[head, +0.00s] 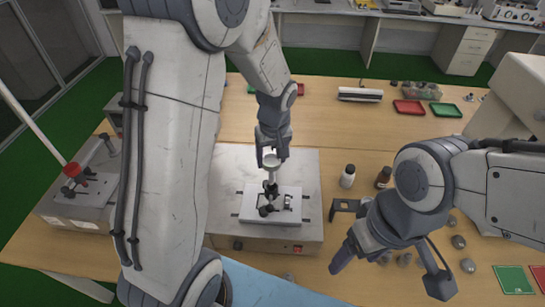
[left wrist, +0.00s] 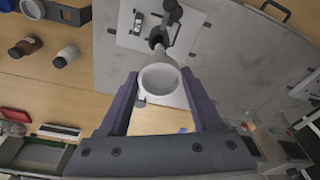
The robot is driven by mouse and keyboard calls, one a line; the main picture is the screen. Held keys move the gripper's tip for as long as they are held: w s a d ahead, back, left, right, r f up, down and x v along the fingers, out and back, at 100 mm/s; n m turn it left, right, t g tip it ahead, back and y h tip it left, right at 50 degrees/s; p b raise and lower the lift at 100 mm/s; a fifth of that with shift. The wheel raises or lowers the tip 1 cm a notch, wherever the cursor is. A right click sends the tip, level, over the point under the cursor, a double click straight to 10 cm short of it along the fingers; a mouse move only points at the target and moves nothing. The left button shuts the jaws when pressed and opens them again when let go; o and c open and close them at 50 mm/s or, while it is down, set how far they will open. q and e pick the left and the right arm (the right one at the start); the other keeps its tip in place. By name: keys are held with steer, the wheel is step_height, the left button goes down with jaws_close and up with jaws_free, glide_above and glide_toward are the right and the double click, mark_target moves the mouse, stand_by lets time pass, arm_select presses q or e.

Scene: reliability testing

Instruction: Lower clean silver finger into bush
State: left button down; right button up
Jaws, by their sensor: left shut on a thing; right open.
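My left gripper (head: 272,154) is shut on a pale silver finger (head: 270,165) with a wide round cup-like end and a narrow stem. In the left wrist view the finger (left wrist: 160,82) sits between the two fingertips (left wrist: 160,92), its cup end facing the camera. The stem points at a dark bush (left wrist: 157,38) on the white plate of the test fixture. In the head view the stem's low end meets the dark fixture parts (head: 270,188); I cannot tell whether it is inside the bush. My right gripper (head: 391,268) is open and empty at the front right.
The white plate (head: 251,207) lies on a grey metal base (head: 228,180). A white bottle (head: 348,176) and a brown bottle (head: 384,177) stand right of it, near a dark bracket (head: 343,205). Red (head: 408,107) and green (head: 446,110) trays lie farther back.

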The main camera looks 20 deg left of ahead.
mark_target(272, 177)
arm_select(q)
steer(key=shift+s+d, duration=0.1)
stand_by(0.3)
steer(key=shift+f+b, duration=1.8)
steer(key=shift+f, duration=0.2)
steer(key=shift+f, duration=0.15)
steer(key=shift+f+b, duration=1.6)
steer(key=shift+f+b, duration=0.55)
steer(key=shift+f, duration=0.1)
